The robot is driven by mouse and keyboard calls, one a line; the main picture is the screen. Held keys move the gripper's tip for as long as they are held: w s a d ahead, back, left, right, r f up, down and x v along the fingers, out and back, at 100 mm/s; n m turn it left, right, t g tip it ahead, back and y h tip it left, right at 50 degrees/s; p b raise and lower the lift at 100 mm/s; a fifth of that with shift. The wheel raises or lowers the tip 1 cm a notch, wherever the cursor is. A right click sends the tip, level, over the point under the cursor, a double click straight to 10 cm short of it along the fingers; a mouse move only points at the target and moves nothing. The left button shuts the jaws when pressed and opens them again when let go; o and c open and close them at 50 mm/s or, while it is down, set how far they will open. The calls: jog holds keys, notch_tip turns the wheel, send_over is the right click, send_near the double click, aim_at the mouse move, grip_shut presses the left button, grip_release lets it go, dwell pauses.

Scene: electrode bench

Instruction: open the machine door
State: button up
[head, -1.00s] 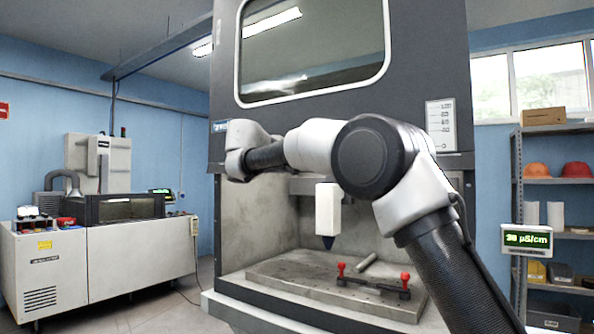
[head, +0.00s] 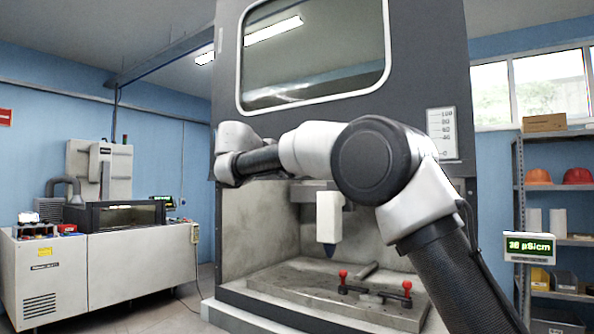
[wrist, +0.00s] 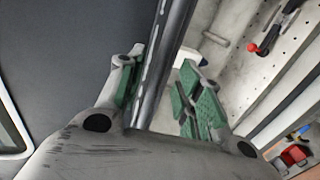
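The machine door (head: 425,60) is a dark grey panel with a large rounded window (head: 315,65). It stands raised, with the work chamber (head: 265,225) open below it. In the wrist view a dark bar (wrist: 168,50), seemingly the door handle, runs between the two green-padded fingers of my gripper (wrist: 160,82). The left pad is close to the bar; I cannot tell whether it touches. A gap shows between the bar and the right pad, so my gripper is open around it. In the head view my wrist at the door's lower left hides the fingers.
Inside the chamber hangs a white tool head (head: 329,215) above a metal plate (head: 290,275) with a red-knobbed clamp (head: 375,290). A shelf (head: 550,187) and a small display (head: 530,246) stand at right. Another machine (head: 135,265) stands at left.

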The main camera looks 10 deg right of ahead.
jog(key=v, duration=0.8)
jog(key=shift+s, duration=0.2)
jog(key=shift+a+r, duration=0.1)
jog(key=shift+a, duration=0.1)
